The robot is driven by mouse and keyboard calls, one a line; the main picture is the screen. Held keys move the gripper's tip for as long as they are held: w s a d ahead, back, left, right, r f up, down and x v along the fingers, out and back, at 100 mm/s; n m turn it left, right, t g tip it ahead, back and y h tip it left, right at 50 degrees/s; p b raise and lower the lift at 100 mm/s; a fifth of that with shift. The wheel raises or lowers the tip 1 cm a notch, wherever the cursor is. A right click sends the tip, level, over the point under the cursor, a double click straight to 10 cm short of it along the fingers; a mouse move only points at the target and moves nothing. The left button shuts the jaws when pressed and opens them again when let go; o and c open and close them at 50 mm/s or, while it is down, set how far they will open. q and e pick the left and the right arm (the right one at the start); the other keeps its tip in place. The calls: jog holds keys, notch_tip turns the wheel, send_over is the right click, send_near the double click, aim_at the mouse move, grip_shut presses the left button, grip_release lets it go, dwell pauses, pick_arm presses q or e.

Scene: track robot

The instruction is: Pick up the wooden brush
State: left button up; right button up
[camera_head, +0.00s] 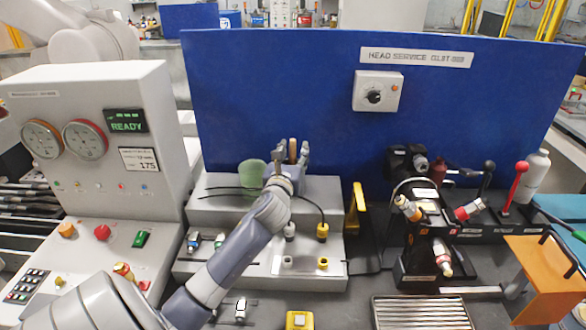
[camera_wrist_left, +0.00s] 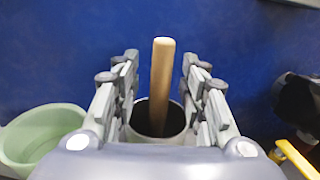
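The wooden brush shows as a pale upright handle (camera_wrist_left: 161,85) in the left wrist view, standing in a grey round cup (camera_wrist_left: 172,122). Its lower end is hidden inside the cup. In the head view the handle (camera_head: 293,150) shows as a small tan tip between my fingers. My left gripper (camera_head: 292,152) is open around the handle, and the wrist view shows its two fingers (camera_wrist_left: 158,88) on either side with gaps to the wood. My right gripper is in neither view.
A green bowl-like cup (camera_head: 251,173) stands just left of the gripper on the grey stepped stand (camera_head: 222,207). A blue panel (camera_head: 300,90) rises close behind. A yellow handle (camera_head: 357,202) and black fixtures (camera_head: 413,160) stand to the right. A grey control console (camera_head: 120,75) stands left.

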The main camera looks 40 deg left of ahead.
pick_arm(q)
grip_shut()
